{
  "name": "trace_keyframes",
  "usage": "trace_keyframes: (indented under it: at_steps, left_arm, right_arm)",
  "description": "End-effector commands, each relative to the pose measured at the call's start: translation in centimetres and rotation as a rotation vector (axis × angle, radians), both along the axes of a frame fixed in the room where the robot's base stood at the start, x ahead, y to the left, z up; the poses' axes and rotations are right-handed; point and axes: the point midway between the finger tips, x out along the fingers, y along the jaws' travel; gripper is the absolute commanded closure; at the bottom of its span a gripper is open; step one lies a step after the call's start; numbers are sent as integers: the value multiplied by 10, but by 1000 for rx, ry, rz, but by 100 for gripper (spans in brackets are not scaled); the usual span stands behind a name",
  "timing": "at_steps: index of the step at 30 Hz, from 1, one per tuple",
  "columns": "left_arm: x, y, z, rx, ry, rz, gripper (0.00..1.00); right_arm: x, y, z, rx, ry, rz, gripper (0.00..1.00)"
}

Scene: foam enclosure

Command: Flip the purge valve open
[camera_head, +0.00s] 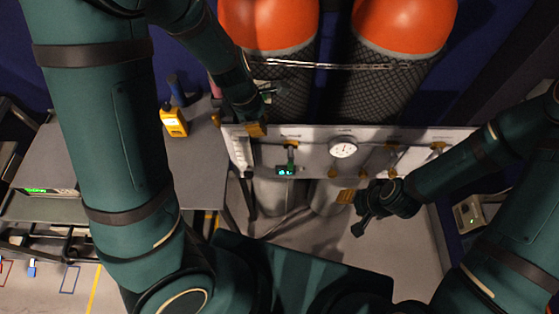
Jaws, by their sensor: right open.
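A grey valve panel (318,163) runs across the middle, in front of two orange-topped cylinders. It carries a round white gauge (343,149), a small lit display (285,170) and several brass-coloured fittings. I cannot tell which part is the purge valve. My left gripper (262,108) is over the panel's upper left end, beside an orange-brown piece (256,129); its fingers are too small and dark to read. My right gripper (361,213) is open and empty, below the panel's right half and apart from it.
A grey table (200,172) at the left bears a yellow handheld device (174,122). Netted orange cylinders (405,28) stand behind the panel, with a metal bar across them. A pale box (468,213) is at the right. Bare floor shows below the panel.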

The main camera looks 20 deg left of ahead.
Motion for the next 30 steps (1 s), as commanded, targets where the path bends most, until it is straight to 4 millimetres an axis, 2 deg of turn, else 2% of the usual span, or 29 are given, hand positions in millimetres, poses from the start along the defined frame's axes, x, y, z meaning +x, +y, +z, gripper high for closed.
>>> trace_keyframes:
  at_steps: [5, 16, 24, 30]
  left_arm:
    - [1, -4, -20, 0, 2, 0, 100]
    - [5, -20, -91, 0, 4, 1, 100]
    - [8, -33, -143, 0, 4, -1, 100]
    - [11, -41, -174, 0, 2, -1, 100]
  right_arm:
    - [0, 0, -11, -2, 1, 0, 53]
    - [0, 2, -46, -8, 3, 1, 53]
    - [-7, 3, -66, -3, 20, 14, 53]
    - [-12, 4, -78, -1, 30, 22, 53]
